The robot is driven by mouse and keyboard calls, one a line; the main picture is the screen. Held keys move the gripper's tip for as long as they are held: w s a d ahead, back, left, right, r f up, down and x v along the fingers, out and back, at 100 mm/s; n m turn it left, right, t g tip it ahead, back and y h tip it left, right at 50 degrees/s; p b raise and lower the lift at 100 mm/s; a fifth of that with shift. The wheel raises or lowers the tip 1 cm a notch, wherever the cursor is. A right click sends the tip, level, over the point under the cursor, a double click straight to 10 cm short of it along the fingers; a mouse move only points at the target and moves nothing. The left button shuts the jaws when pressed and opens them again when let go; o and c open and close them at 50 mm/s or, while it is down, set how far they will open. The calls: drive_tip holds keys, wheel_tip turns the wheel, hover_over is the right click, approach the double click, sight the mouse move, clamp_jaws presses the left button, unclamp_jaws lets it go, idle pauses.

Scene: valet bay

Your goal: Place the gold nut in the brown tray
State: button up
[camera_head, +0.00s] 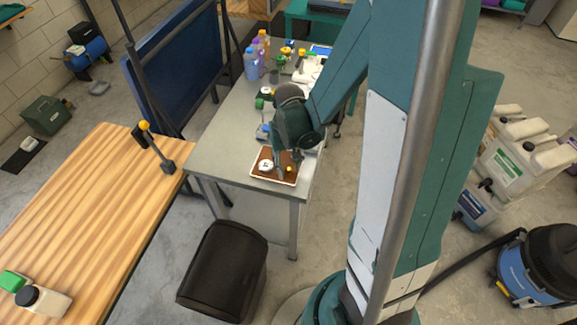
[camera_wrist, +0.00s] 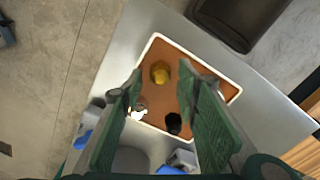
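The brown tray (camera_head: 259,173) with a pale rim lies at the near end of the grey metal table. It fills the middle of the wrist view (camera_wrist: 184,50). A small gold-yellow piece, which looks like the gold nut (camera_wrist: 160,72), rests on the tray's brown floor. It shows as a yellow spot in the head view (camera_head: 289,169). My gripper (camera_wrist: 160,76) points down over the tray, fingers spread. The nut appears in the gap between the fingertips, with space on both sides. No contact shows. The fingers hide parts of the tray.
A white round item (camera_head: 266,166) and a small black piece (camera_wrist: 173,123) are also in the tray. Bottles (camera_head: 251,65) and other items crowd the table's far end. A black bin (camera_head: 225,268) stands below the near edge. A wooden bench (camera_head: 85,210) is at left.

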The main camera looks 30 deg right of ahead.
wheel_tip(320, 180, up, 12)
drive_tip(key=p, duration=0.2)
idle(0.7)
idle(0.7)
drive_tip(key=s+a+r+n+t, duration=0.1)
drive_tip(key=s+a+r+t, duration=0.2)
drive_tip(key=r, duration=0.6)
drive_tip(key=s+a+r+n+t, duration=0.2)
drive_tip(key=s+a+r+t, duration=0.2)
drive_tip(key=s+a+r, duration=0.2)
drive_tip(key=shift+r, duration=1.35)
